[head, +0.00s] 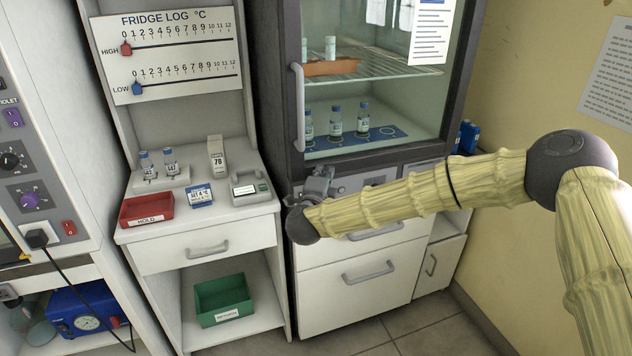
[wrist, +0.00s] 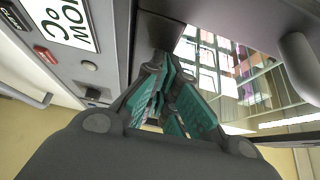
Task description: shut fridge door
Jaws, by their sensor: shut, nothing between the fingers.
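The fridge door (head: 385,142) is a glass pane in a dark grey frame. In the head view it stands in front of the shelves and looks shut or nearly shut; I cannot tell if a small gap remains. Its vertical handle (head: 297,105) is on the left side and also shows at the right of the wrist view (wrist: 300,65). My gripper (head: 322,180) is at the door's lower left corner, below the handle. In the wrist view my gripper (wrist: 160,75) is shut and empty, its teal-padded fingers close to the dark frame. Contact is unclear.
Vials (head: 336,120) stand on a blue mat inside the fridge. White drawers (head: 340,290) are below it. To the left, a bench holds a red tray (head: 147,208), a blue timer (head: 200,195) and a grey device (head: 250,188). A green bin (head: 222,297) sits underneath.

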